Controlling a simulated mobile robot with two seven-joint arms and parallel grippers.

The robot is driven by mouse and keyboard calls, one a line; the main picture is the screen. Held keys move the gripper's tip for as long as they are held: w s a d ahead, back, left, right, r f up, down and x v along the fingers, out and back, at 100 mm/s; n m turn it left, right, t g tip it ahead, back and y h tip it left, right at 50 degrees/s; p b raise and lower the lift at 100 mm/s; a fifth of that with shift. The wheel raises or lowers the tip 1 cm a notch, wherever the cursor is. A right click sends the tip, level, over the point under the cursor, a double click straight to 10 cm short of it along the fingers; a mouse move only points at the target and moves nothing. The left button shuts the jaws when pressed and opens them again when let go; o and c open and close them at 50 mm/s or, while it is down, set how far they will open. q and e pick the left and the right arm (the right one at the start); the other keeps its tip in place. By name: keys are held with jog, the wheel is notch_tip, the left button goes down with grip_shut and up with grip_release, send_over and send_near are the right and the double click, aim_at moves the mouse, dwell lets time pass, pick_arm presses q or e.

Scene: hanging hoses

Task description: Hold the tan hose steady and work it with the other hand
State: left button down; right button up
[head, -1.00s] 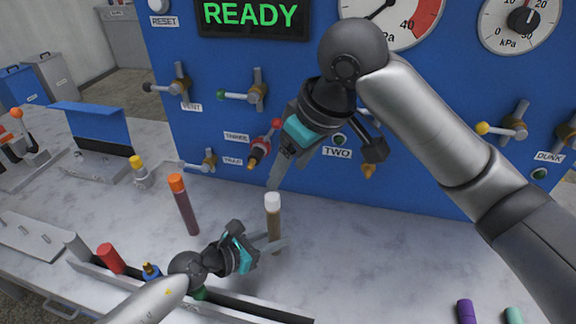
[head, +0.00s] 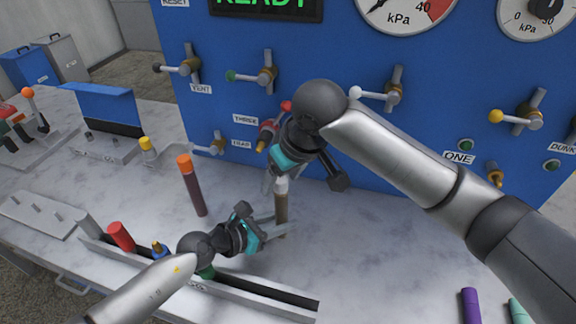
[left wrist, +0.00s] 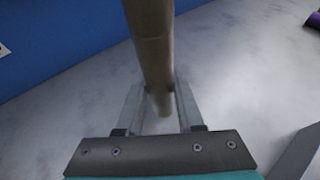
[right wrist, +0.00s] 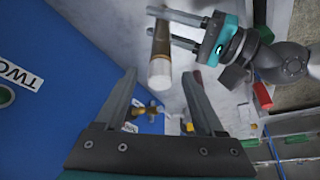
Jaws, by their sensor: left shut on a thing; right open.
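The tan hose (head: 281,216) stands upright over the table, with a white cap on its top end. My left gripper (head: 278,228) is shut on the hose at its middle. In the left wrist view the hose (left wrist: 152,45) runs between the two fingers. My right gripper (head: 273,183) is beside the white cap, which it partly hides in the head view. In the right wrist view the white end (right wrist: 160,74) shows between the open fingers; whether they touch it, I cannot tell.
A hose with an orange top (head: 191,185) stands left of the tan one. A grey rack (head: 225,285) with coloured pieces lies in front. The blue panel (head: 350,165) with valves rises behind. Purple (head: 470,308) and teal (head: 518,312) pieces are at front right.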

jog(key=shift+w+a+f, duration=0.1)
jog(key=shift+w+f, duration=0.05)
jog(key=shift+f, duration=0.4)
grip_shut()
grip_release()
dwell(0.3)
jog(key=shift+r, duration=0.1)
jog(key=v, duration=1.2)
jog(key=shift+w+a+r+g+h, duration=0.25)
jog(key=shift+w+a+g+h, duration=0.5)
jog(key=shift+w+g, duration=0.25)
jog(key=shift+w+a+r+g+h, duration=0.2)
jog(key=shift+w+a+g+h, duration=0.5)
jog(key=shift+w+g, duration=0.25)
